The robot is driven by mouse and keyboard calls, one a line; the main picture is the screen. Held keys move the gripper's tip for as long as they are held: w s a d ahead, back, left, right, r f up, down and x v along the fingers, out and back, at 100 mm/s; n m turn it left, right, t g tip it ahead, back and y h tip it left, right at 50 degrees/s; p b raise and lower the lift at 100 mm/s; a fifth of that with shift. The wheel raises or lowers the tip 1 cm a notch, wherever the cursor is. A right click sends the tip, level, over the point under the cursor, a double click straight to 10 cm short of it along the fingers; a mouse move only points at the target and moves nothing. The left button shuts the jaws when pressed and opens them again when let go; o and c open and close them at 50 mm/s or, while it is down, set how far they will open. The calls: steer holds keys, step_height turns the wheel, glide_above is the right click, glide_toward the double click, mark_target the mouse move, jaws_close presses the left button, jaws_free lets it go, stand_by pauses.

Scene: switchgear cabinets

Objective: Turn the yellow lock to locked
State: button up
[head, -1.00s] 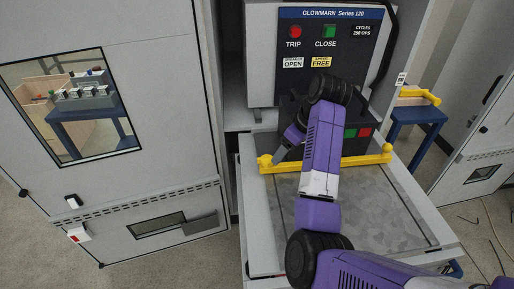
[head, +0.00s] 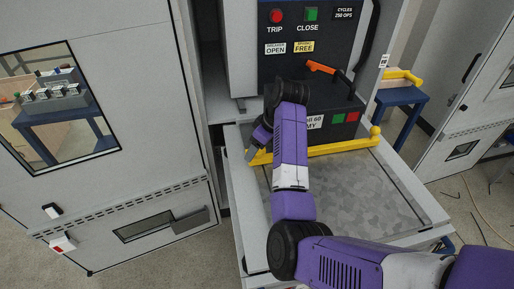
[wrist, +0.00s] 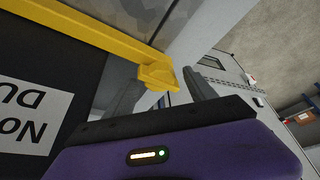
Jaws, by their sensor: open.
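A yellow bar (head: 335,147) with raised ends lies across the back of the pulled-out tray, in front of the dark breaker unit. Which part of it is the lock is not clear. In the wrist view the bar (wrist: 85,27) runs in from the upper left and ends in a yellow block (wrist: 157,76). My gripper (head: 252,153) is at the bar's left end in the head view, partly hidden by my arm. In the wrist view my gripper (wrist: 165,80) is open, with its grey fingers on either side of the yellow block. Contact cannot be told.
The breaker front has a red TRIP button (head: 277,15), a green CLOSE button (head: 311,13) and an orange handle (head: 320,67). A grey cabinet (head: 110,130) stands close on the left. A blue table (head: 402,97) stands at the right. The tray's grey surface (head: 350,195) is clear.

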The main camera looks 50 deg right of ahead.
steer(key=c, duration=1.4)
steer(key=shift+m+p, duration=0.4)
steer(key=shift+p, duration=0.1)
steer(key=m+p, duration=0.1)
steer(key=m+h+p, duration=0.1)
steer(key=m+p, duration=0.1)
steer(key=shift+a+r, duration=0.15)
steer(key=shift+r, duration=0.05)
steer(key=m+h+p, duration=0.1)
steer(key=m, duration=0.1)
steer(key=m+h+p, duration=0.1)
steer(key=m+p, duration=0.1)
steer(key=m, duration=0.1)
steer(key=shift+a+f+g, duration=0.1)
steer(key=shift+g, duration=0.2)
steer(key=m, duration=0.2)
steer(key=m+g+h+p, duration=0.1)
steer(key=m, duration=0.1)
steer(key=shift+w+a+f+m+h, duration=0.1)
steer(key=shift+w+m+h, duration=0.1)
steer(key=shift+m+h, duration=0.15)
steer(key=m+g, duration=0.1)
steer(key=m, duration=0.3)
steer(key=shift+g+h+b, duration=0.25)
steer(key=shift+g+b, duration=0.1)
steer(key=shift+g, duration=0.05)
steer(key=shift+m, duration=0.35)
